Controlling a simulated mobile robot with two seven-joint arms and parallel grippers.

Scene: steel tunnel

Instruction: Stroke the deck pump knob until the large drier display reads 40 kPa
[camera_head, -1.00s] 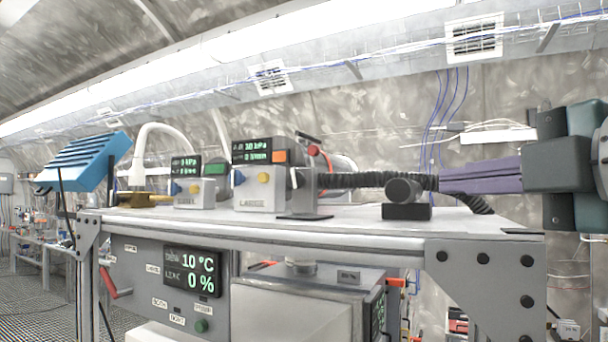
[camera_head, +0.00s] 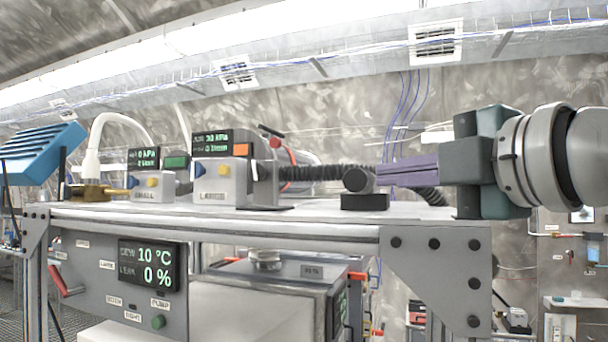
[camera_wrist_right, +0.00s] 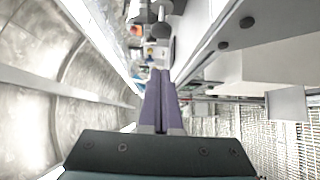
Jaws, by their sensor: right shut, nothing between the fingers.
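The deck pump knob (camera_head: 358,180) is a dark round cylinder on a black block (camera_head: 365,202) on the deck. It also shows in the right wrist view (camera_wrist_right: 160,30), beyond my fingertips. My right gripper (camera_head: 380,176) is shut and empty, its purple fingers pointing left at the knob's right side. The tips are very close to the knob; I cannot tell if they touch. The large drier (camera_head: 226,186) stands left of the knob. Its display (camera_head: 212,143) appears to read 30 kPa in small green digits. My left gripper is out of view.
The small drier (camera_head: 150,186) stands left of the large one. A black ribbed hose (camera_head: 312,173) runs behind the knob. The deck (camera_head: 270,215) is bare in front. A lower panel display (camera_head: 149,265) reads 10 °C and 0 %. A blue finned box (camera_head: 42,152) is at far left.

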